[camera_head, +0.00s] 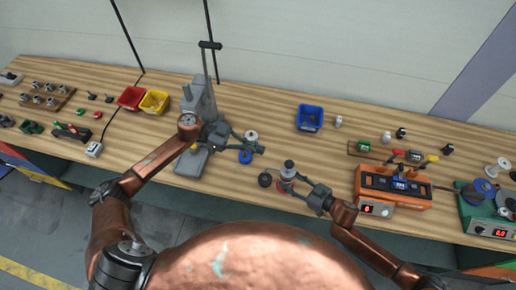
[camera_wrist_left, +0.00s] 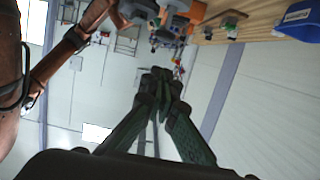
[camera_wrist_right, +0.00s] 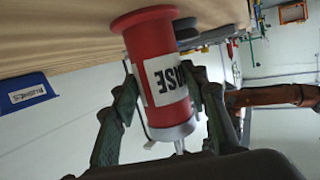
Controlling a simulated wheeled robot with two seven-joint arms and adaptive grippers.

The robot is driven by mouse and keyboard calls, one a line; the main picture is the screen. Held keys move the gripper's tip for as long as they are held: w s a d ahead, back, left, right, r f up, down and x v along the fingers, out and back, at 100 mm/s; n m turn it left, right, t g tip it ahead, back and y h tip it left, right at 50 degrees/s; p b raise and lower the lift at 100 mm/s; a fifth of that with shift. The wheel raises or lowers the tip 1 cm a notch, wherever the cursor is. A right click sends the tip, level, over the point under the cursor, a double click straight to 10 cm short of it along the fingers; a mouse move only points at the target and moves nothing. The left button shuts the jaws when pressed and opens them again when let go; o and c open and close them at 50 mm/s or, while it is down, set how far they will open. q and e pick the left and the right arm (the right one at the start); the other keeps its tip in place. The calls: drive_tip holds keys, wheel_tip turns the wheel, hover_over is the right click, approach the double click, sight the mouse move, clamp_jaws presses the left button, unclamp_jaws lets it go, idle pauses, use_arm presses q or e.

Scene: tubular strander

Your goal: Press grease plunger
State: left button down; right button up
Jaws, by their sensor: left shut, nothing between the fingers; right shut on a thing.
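The grease dispenser (camera_wrist_right: 155,75) is a red cylinder with a flared red base, a white label and a grey upper part. A thin grey plunger stem (camera_wrist_right: 180,146) shows at its grey end in the right wrist view, which is upside down. In the head view the dispenser (camera_head: 287,174) stands upright near the table's front edge. My right gripper (camera_head: 300,182) is shut around its body from the right. My left gripper (camera_head: 260,150) is shut and empty, left of and behind the dispenser. Its closed fingertips (camera_wrist_left: 160,74) also show in the left wrist view.
A grey press-like machine (camera_head: 200,105) stands left of the dispenser, with a blue-based spool (camera_head: 245,157) by my left gripper. A dark round part (camera_head: 265,180) lies just left of the dispenser. A blue bin (camera_head: 310,118) is behind; an orange unit (camera_head: 395,188) is right.

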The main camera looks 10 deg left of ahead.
use_arm(q)
drive_tip(key=shift+r, duration=0.1)
wheel_tip(320, 180, up, 3)
drive_tip(key=shift+f, duration=0.2)
hover_over(289, 164)
drive_tip(key=f+v, duration=0.1)
drive_tip(key=v, duration=0.1)
drive_tip(key=f, duration=0.2)
wheel_tip(289, 164, down, 2)
drive_tip(key=shift+w+a+f, duration=0.1)
drive_tip(key=shift+a+f, duration=0.05)
drive_tip(key=shift+a, duration=0.05)
drive_tip(key=shift+f, duration=0.8)
drive_tip(key=shift+a, duration=0.1)
